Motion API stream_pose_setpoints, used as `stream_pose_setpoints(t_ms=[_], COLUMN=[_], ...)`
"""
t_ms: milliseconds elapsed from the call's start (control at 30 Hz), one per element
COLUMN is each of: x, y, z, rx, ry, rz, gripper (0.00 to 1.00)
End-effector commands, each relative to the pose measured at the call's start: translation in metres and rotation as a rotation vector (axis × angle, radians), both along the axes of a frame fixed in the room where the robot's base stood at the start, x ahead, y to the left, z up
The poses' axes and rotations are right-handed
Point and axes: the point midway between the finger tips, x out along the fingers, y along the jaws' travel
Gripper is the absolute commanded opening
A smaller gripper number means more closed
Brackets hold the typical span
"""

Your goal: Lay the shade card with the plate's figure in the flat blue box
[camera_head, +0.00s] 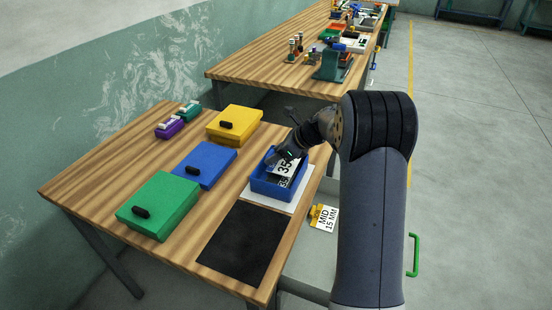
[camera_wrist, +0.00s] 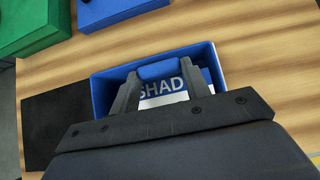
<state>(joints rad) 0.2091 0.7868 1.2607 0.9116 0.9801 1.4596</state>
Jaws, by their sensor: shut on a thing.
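My gripper (camera_head: 284,157) is over the open flat blue box (camera_head: 272,190). In the wrist view its fingers (camera_wrist: 159,72) are shut on a blue grip piece of a white shade card (camera_wrist: 165,90). The letters "SHAD" show there. In the head view the card (camera_head: 285,168) shows a black "35" and is tilted at the box opening. Another "35" shows lower, inside the box; I cannot tell whether it is a second card. Whether the held card touches the box floor is hidden. A plate (camera_head: 323,218) below the table edge reads "MID 15 MM".
The blue box stands on a white sheet (camera_head: 301,202). A black mat (camera_head: 238,243) lies in front. Closed green (camera_head: 160,205), blue (camera_head: 205,165) and yellow (camera_head: 233,126) boxes stand to the left. Small purple (camera_head: 169,128) and green (camera_head: 190,111) items lie behind. Another crowded table is farther back.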

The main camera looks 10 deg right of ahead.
Motion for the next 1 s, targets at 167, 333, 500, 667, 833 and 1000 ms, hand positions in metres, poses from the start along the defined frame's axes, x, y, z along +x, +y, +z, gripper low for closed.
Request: stream_pose_setpoints(t_ms=[167, 333, 500, 667, 833, 1000], x=[0.0, 0.0, 0.0, 0.0, 0.0, 0.0], y=[0.0, 0.0, 0.0, 0.0, 0.0, 0.0], z=[-0.018, -0.018, -0.023, -0.027, -0.029, -0.029], rx=[0.001, 0.0, 0.001, 0.0, 0.0, 0.0], ry=[0.002, 0.001, 0.001, 0.001, -0.001, 0.001], rz=[-0.001, -0.001, -0.001, -0.001, -0.001, -0.001], gripper=[0.23, 0.23, 0.23, 0.23, 0.23, 0.56])
